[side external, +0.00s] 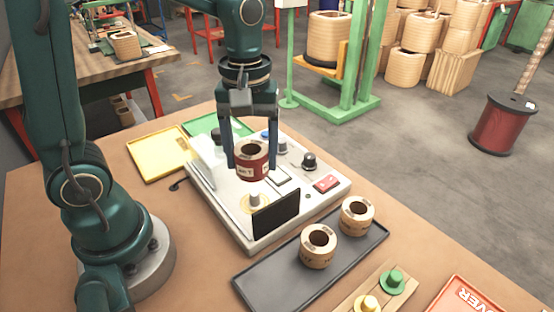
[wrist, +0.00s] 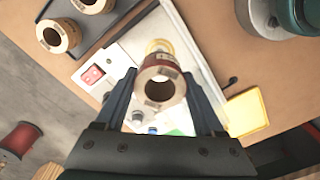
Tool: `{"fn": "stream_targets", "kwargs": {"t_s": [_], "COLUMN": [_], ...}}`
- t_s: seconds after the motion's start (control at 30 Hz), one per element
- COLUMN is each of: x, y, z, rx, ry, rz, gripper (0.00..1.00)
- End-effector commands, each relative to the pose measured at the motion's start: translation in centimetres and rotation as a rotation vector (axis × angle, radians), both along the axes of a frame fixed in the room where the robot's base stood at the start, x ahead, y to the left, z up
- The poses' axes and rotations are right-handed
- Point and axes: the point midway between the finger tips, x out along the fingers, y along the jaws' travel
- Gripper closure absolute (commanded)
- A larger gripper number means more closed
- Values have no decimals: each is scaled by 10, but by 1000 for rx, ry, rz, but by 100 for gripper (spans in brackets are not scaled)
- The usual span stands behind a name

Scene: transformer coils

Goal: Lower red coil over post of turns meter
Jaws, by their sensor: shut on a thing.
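The red coil (side external: 252,162) is a short ring with a red band, tan ends and an open centre. My gripper (side external: 254,160) is shut on it, one finger on each side, and holds it upright above the turns meter (side external: 226,205). The coil also shows between the fingers in the wrist view (wrist: 160,88). The post (side external: 254,200) stands on a yellow ring on the meter, below the coil in the side view and apart from it. In the wrist view the yellow ring (wrist: 158,46) shows just beyond the coil; the coil hides part of that area.
A dark upright panel (side external: 276,214) stands close to the post. A dark tray (side external: 262,274) with two tan coils (side external: 318,246) lies in front of the meter. Yellow (side external: 158,154) and green (side external: 205,127) trays lie behind it. A wooden strip (side external: 372,290) holds green and yellow pegs.

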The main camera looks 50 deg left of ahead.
Motion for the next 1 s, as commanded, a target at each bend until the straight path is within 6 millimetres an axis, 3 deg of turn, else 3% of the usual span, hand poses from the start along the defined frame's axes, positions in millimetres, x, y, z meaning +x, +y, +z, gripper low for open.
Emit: {"fn": "stream_targets", "kwargs": {"t_s": [0.53, 1.0], "x": [-1, 0], "y": [0, 0], "z": [-41, -47], "rx": [1, 2], "ry": [2, -1], "rz": [-1, -1], "gripper": [97, 97]}}
